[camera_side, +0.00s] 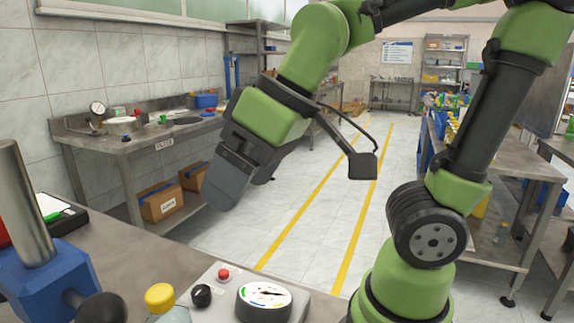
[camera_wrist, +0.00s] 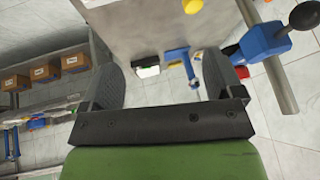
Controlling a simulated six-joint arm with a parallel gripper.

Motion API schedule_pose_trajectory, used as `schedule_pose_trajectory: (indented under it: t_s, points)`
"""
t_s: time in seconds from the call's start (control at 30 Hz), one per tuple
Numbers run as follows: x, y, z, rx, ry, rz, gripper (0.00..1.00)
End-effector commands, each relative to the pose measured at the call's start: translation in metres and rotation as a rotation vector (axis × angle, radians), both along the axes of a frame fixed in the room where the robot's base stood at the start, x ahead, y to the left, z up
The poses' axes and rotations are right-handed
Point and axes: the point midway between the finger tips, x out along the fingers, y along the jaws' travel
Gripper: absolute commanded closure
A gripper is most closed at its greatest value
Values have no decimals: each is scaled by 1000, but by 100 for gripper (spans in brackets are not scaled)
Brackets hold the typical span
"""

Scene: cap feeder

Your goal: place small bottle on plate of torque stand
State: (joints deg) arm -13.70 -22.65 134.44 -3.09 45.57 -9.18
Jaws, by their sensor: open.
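My gripper (camera_side: 232,178) hangs in the air above the far edge of the bench, pointing down and left. In the wrist view its two fingers (camera_wrist: 160,72) are wide apart with nothing held between them. A yellow cap (camera_side: 159,297) shows at the bottom of the side view, and a yellow thing (camera_wrist: 193,5) at the top edge of the wrist view. A pale rounded body below the cap is cut off, so I cannot tell if this is the small bottle. A grey unit with a round dial (camera_side: 263,299) sits right of it; I cannot make out the stand's plate.
A blue stand with a steel column (camera_side: 22,205) and black ball knob (camera_side: 102,308) stands at the left. A tablet-like board (camera_side: 60,212) lies behind it. A red button (camera_side: 223,273) and black knob (camera_side: 201,295) top the grey unit. The bench middle (camera_side: 145,250) looks clear.

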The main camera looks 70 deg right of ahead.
Motion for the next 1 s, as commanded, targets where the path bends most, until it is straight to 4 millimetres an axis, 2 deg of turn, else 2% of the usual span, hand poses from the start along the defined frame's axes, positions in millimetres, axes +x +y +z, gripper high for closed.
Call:
schedule_pose_trajectory:
  t_s: [0.03,0.1,0.3,1.0]
  points:
    - [-11,-12,6,45,-22,-101,14]
    - [-25,-23,9,99,-38,-214,14]
    - [-47,-36,11,190,-65,-392,14]
    - [-49,-36,10,198,-66,-404,14]
